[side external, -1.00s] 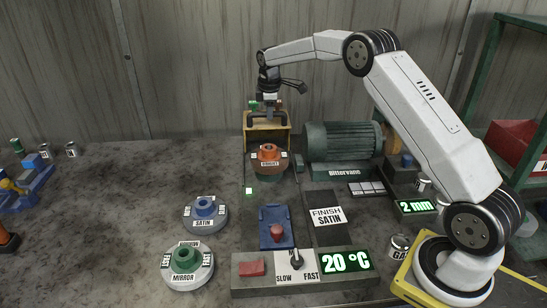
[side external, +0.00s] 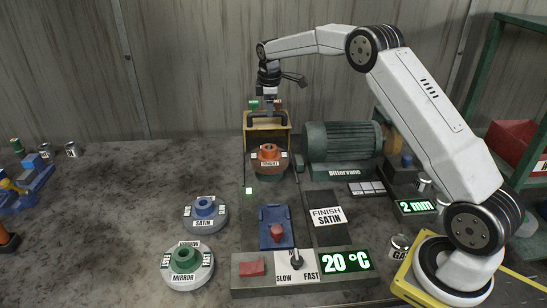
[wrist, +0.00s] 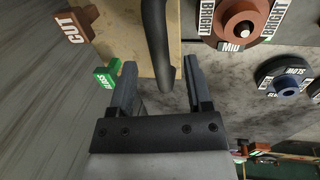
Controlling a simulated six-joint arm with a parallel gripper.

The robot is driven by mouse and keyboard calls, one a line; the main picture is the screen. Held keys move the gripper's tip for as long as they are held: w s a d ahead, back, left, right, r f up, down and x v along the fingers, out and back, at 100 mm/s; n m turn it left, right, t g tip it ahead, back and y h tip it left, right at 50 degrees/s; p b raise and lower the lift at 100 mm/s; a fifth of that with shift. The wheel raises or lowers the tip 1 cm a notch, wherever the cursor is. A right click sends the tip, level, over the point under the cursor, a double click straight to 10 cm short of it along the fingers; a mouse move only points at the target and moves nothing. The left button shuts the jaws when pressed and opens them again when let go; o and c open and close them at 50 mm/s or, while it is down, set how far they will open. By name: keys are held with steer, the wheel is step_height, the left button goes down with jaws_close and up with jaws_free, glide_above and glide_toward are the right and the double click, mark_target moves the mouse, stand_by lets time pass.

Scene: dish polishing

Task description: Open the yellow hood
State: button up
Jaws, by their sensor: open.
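The yellow hood (side external: 251,135) stands at the back of the bench, left of the green motor, with a black handle (side external: 267,123) on top. The orange BRIGHT wheel (side external: 268,151) shows uncovered in front of it. My gripper (side external: 268,103) points down just above the handle. In the wrist view, the open fingers (wrist: 159,65) stand on either side of the dark handle bar (wrist: 156,35), with space on both sides. The tan hood (wrist: 128,22) lies beyond it. I see no clear contact with the handle.
The green motor (side external: 341,140) stands close on the right. The SATIN wheel (side external: 204,210) and MIRROR wheel (side external: 186,262) lie front left. A GLASS block (wrist: 107,74) and CUT block (wrist: 74,25) sit near the hood. The bench's left middle is clear.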

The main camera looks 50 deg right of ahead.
steer(key=shift+s+a+r, duration=0.15)
steer(key=shift+r, duration=0.8)
steer(key=shift+s+a+r, duration=0.1)
steer(key=shift+r, duration=0.9)
steer(key=shift+s+a+r, duration=0.15)
steer(key=shift+r, duration=0.8)
steer(key=shift+a, duration=0.15)
steer(key=s+a+f+m, duration=0.3)
steer(key=s+a, duration=0.3)
steer(key=s, duration=0.4)
steer(key=s+a+f+m+y, duration=0.1)
steer(key=s+a+f+m, duration=0.2)
steer(key=s+a, duration=0.3)
steer(key=s+a+f+m+t, duration=0.1)
steer(key=s+a+f+m, duration=0.2)
steer(key=s, duration=1.1)
steer(key=a+f, duration=0.2)
steer(key=a, duration=0.1)
steer(key=shift+s+f+y, duration=0.15)
steer(key=shift+s+y, duration=0.15)
steer(key=shift+s, duration=0.05)
